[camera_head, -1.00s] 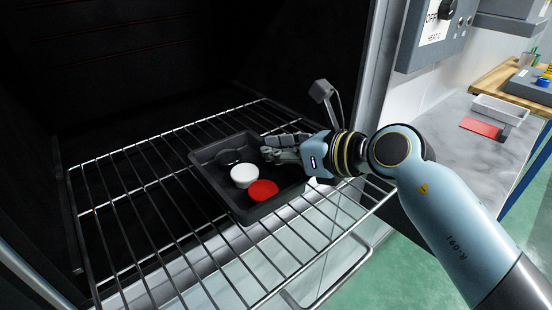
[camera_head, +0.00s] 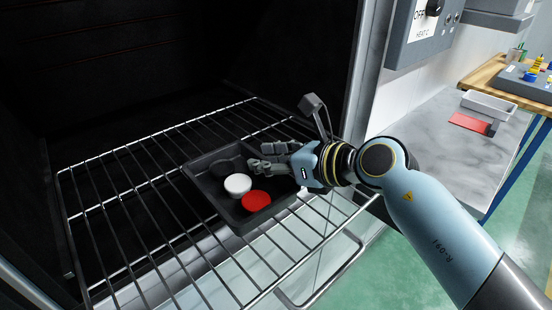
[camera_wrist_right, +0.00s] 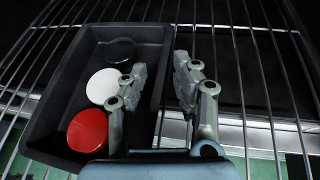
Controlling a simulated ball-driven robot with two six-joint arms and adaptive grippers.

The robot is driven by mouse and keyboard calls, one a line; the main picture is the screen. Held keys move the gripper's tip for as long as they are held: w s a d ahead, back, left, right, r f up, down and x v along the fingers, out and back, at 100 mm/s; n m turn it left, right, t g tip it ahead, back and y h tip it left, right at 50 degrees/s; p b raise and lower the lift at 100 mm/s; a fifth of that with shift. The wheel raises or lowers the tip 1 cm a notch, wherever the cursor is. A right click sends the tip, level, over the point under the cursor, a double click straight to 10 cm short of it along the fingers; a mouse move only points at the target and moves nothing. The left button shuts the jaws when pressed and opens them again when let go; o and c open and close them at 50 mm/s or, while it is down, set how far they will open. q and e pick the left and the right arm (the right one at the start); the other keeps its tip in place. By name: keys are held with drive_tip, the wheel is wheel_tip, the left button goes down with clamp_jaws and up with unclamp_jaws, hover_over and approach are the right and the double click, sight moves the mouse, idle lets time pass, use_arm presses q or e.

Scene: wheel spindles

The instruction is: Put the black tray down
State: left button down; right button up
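The black tray (camera_head: 212,186) rests on the wire oven rack (camera_head: 130,225). Inside it lie a white round piece (camera_head: 237,184), a red round piece (camera_head: 256,200) and a black round piece (camera_head: 227,166). My right gripper (camera_head: 258,155) is at the tray's right side. In the right wrist view its fingers (camera_wrist_right: 160,64) are spread apart, one over the inside of the tray (camera_wrist_right: 70,85) and one outside, with the tray's side wall between them. A gap shows between the fingers and that wall. My left gripper is out of view.
The dark oven interior surrounds the back and left of the rack. The oven's door frame (camera_head: 360,75) stands close to my right arm. A grey counter (camera_head: 455,150) at the right holds a white bin (camera_head: 488,105) and a red mat (camera_head: 468,122).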

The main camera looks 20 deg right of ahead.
drive_tip(key=shift+s+d+r, duration=0.15)
drive_tip(key=shift+s+d, duration=0.1)
drive_tip(key=shift+s, duration=0.05)
drive_tip(key=v, duration=1)
drive_tip(key=shift+s+d+r, duration=0.25)
drive_tip(key=shift+s, duration=0.25)
